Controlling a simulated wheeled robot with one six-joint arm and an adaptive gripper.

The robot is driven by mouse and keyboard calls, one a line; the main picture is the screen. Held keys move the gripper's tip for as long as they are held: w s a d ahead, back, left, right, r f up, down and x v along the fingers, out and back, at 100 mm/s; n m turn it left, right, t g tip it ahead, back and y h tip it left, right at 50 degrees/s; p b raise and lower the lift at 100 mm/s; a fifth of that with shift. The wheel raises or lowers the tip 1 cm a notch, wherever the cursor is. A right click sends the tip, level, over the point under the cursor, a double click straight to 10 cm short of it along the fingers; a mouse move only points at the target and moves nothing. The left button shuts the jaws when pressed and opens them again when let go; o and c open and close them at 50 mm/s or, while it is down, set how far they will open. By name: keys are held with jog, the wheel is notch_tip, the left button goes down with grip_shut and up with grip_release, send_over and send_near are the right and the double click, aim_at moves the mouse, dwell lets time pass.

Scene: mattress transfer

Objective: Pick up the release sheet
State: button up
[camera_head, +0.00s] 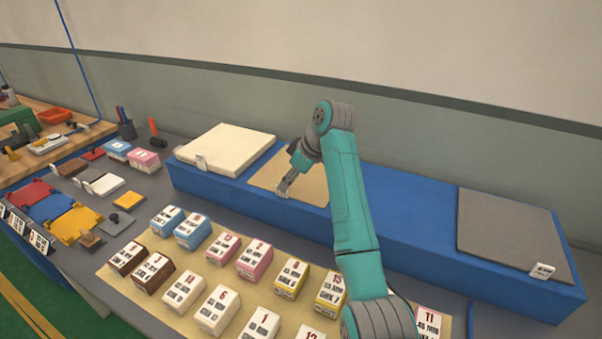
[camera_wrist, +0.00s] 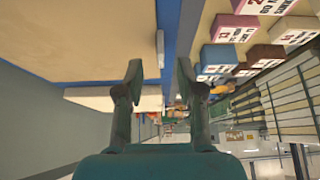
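The tan sheet (camera_head: 308,186), which I take for the release sheet, lies flat on the long blue platform (camera_head: 400,215), between a cream block and a grey pad. In the wrist view the tan sheet (camera_wrist: 75,40) fills the upper left. My gripper (camera_head: 284,187) is over its front left part, near the platform's front edge. In the wrist view my gripper (camera_wrist: 158,68) has its two fingers apart, with a small white tag (camera_wrist: 160,48) showing in the gap. I cannot tell whether the fingers touch the sheet. My arm hides part of the sheet's right side.
The cream mattress block (camera_head: 228,148) is left of the sheet and the grey pad (camera_head: 512,235) is at the platform's right. Several labelled boxes (camera_head: 217,312) stand on a tan mat in front. A wall (camera_head: 220,85) rises behind the platform.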

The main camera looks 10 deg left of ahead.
jog(key=shift+x, duration=1.9)
grip_shut()
jog(key=shift+r, duration=0.15)
